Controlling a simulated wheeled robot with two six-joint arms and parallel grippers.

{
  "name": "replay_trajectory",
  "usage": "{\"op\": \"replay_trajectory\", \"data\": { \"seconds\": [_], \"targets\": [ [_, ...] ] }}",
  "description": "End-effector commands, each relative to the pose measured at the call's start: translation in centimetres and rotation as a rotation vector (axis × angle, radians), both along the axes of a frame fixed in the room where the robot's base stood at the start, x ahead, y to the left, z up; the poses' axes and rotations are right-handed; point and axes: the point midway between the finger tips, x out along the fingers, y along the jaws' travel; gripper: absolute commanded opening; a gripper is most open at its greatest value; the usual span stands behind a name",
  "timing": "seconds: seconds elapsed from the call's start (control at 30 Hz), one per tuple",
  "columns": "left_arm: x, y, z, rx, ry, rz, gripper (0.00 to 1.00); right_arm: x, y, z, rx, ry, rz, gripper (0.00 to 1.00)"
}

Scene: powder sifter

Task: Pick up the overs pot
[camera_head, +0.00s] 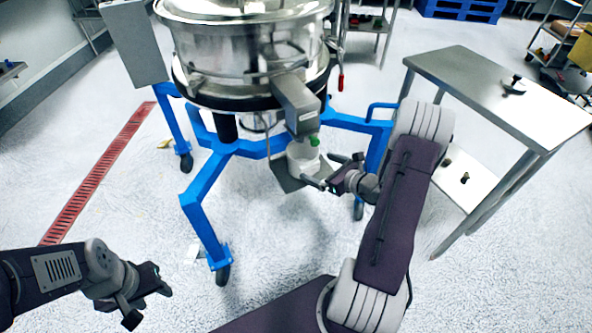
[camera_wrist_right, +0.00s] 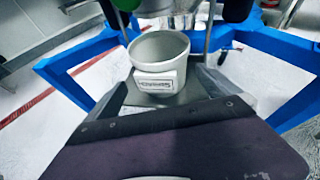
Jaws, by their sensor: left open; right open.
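The overs pot (camera_head: 301,163) is a pale grey open-topped cup with a small label. It stands upright on a grey plate (camera_head: 284,180) below the sifter's side spout (camera_head: 298,105). In the right wrist view the pot (camera_wrist_right: 158,58) is near the centre, its label facing the camera and its inside looking empty. My right gripper (camera_head: 320,171) is open at the pot's right side. In the wrist view its fingers lie left and right of the pot's lower part; I cannot tell whether they touch it. My left gripper (camera_head: 150,303) is open and empty at lower left, far from the pot.
The steel sifter (camera_head: 245,50) stands on a blue wheeled frame (camera_head: 205,185), whose legs flank the pot. The spout's green-tipped end hangs close above the pot. A steel table (camera_head: 480,85) with a small dark item stands at right. The floor at front left is mostly clear.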

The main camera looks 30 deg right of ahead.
Motion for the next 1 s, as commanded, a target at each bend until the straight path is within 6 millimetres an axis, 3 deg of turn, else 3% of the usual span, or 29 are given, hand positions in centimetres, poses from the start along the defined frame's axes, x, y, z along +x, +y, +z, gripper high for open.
{"op": "replay_trajectory", "data": {
  "seconds": [0.23,0.47,0.7,0.97,1.0],
  "targets": [
    [0.0,0.0,-0.9,0.0,0.0,0.0,0.46,2.9,0.9,-1.3,-0.001,0.001,0.006,1.0],
    [0.0,0.0,-1.2,0.0,0.0,0.0,0.46,4.1,1.1,-1.7,-0.002,0.001,0.006,1.0],
    [0.0,0.0,-2.3,0.0,0.0,0.0,0.46,7.8,1.9,-3.2,-0.002,0.002,0.007,1.0],
    [0.0,0.0,-2.2,0.0,0.0,0.0,0.46,8.2,2.0,-3.2,-0.001,0.002,0.006,1.0],
    [0.0,0.0,-2.2,0.0,0.0,0.0,0.46,8.2,2.0,-3.2,-0.001,0.002,0.006,0.92]
  ]
}}
